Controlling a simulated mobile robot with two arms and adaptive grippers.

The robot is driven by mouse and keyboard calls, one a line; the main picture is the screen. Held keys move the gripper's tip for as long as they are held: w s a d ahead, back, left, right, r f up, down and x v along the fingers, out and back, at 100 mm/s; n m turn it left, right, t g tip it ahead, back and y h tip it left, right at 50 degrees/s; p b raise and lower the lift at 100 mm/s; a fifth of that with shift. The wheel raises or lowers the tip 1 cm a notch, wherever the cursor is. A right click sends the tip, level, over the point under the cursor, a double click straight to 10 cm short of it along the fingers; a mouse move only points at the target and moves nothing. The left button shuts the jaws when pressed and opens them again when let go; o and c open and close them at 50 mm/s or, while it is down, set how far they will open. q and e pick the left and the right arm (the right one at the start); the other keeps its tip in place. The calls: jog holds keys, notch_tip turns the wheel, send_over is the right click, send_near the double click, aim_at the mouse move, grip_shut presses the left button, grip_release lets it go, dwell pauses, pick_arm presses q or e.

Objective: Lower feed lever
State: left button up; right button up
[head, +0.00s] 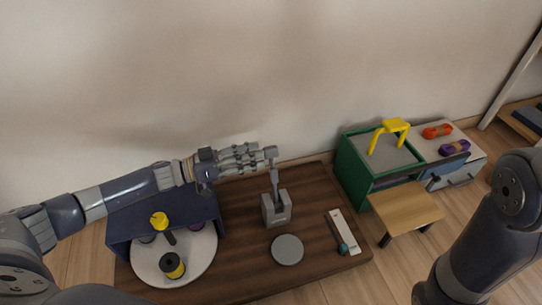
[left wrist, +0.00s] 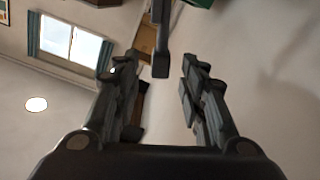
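The feed lever (head: 275,180) is a grey upright arm with a small block at its top, rising from a grey slotted base (head: 277,208) on the dark wooden board. My left gripper (head: 262,157) reaches in from the left at the height of the lever's top. In the left wrist view its two fingers (left wrist: 160,72) are apart, and the end of a dark grey bar, likely the lever (left wrist: 161,45), shows in the gap between the fingertips. I cannot tell whether any finger touches it. My right arm shows at the right; its gripper is out of view.
The board (head: 325,267) also holds a grey disc (head: 287,249), a white strip (head: 342,231) and a white round plate (head: 146,260) with spools. To the right stand a green box (head: 351,170) with a yellow handle (head: 390,131), a small wooden stool (head: 407,207) and a drawer unit (head: 471,165).

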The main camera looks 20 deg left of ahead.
aim_at(271, 153)
pick_arm(q)
jog(key=b+x, duration=0.1)
jog(key=x, duration=0.3)
jog(key=shift+w+d+f+b, duration=0.1)
jog(key=shift+w+d+b, duration=0.05)
jog(key=shift+b, duration=0.25)
jog(key=shift+w+d, duration=0.3)
jog(key=shift+d, duration=0.15)
grip_shut()
